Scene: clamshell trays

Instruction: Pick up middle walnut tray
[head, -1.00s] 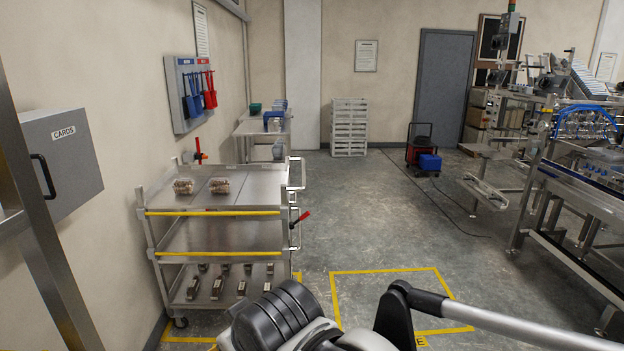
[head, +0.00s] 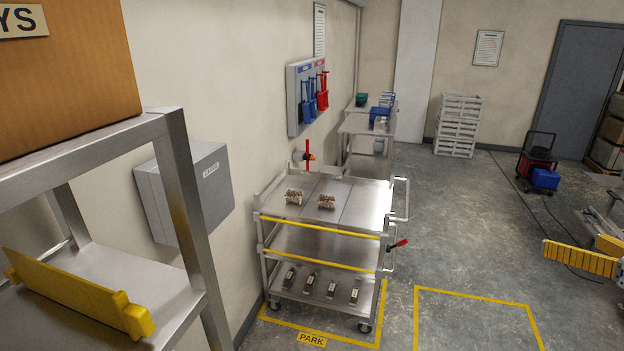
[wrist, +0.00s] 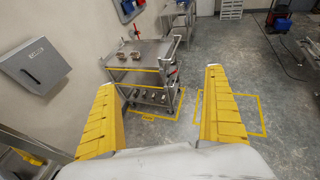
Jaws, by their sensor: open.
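Two small clear clamshell trays with brown contents, a left one (head: 294,197) and a right one (head: 326,201), sit side by side on the top shelf of a steel cart (head: 355,208). They also show small in the wrist view, the left one (wrist: 122,58) and the right one (wrist: 136,57). I see no third tray between them and cannot tell which is the middle walnut tray. My gripper (wrist: 160,78) has its yellow fingers spread wide, empty, well short of the cart. One yellow finger (head: 580,261) shows at the right edge of the head view.
The cart's lower shelf holds several small dark items (head: 310,282). A steel rack (head: 185,235) with a cardboard box (head: 65,80) and a yellow bar (head: 80,292) stands close at left. A grey wall cabinet (head: 187,195) is behind it.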

